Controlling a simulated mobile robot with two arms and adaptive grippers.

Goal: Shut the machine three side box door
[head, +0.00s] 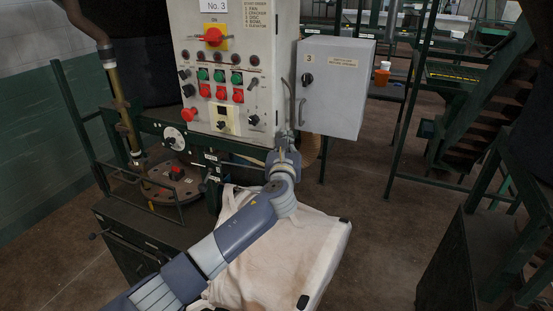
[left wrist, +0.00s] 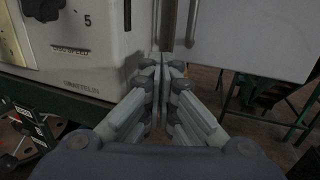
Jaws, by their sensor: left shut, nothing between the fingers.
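The side box door (head: 335,100) is a light grey panel marked 3, with a black knob near its left edge, right of the No. 3 control cabinet (head: 228,20). From these views I cannot tell how far it stands open. In the left wrist view the door (left wrist: 245,40) fills the upper right. My left gripper (head: 284,152) is below the door's lower left corner, near the cabinet's lower right edge. In the left wrist view its fingers (left wrist: 167,68) are together and empty, in front of the gap between cabinet and door. My right gripper is not in view.
A green rail (head: 150,125) runs under the cabinet. Green stairs (head: 475,110) and an orange bucket (head: 382,75) stand at the right. Bare floor (head: 385,210) lies right of the bag.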

